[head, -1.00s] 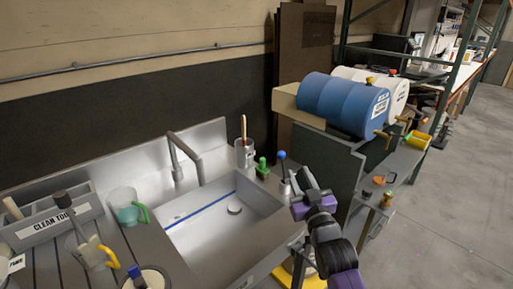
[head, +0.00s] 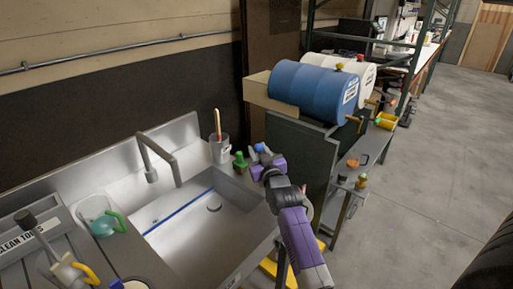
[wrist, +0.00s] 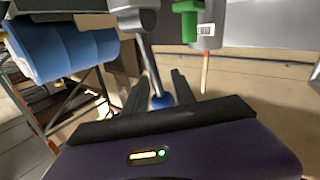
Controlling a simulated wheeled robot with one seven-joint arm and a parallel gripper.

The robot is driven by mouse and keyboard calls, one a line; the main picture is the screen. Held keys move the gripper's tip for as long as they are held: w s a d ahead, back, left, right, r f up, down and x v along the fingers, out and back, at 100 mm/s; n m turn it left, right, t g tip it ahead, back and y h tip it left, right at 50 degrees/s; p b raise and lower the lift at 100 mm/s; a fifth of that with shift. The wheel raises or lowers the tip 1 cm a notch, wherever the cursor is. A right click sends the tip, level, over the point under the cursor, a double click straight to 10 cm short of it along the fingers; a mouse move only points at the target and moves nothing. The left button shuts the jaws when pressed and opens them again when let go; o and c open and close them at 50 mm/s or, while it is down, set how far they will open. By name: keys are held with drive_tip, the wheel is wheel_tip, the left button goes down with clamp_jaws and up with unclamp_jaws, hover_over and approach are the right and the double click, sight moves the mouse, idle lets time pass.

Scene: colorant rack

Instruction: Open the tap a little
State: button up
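A grey tap spout (head: 160,155) rises in an arch over the sink (head: 196,213). A metal lever with a blue ball knob (head: 260,147) stands at the sink's right rim, partly hidden by my gripper (head: 262,158). In the wrist view the lever's rod (wrist: 148,62) ends in the blue knob (wrist: 161,101). The two dark fingers of my gripper (wrist: 160,92) are apart, one on each side of the knob. I cannot tell whether either finger touches it. No water is visible under the spout.
A green bottle-like item (head: 240,163) and a grey cup with a wooden-handled tool (head: 219,148) stand close to the lever. A dark panel (head: 300,165) and a blue drum (head: 315,90) are to the right.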

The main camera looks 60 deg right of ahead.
drive_tip(key=shift+x, duration=0.8)
clamp_jaws()
idle(0.9)
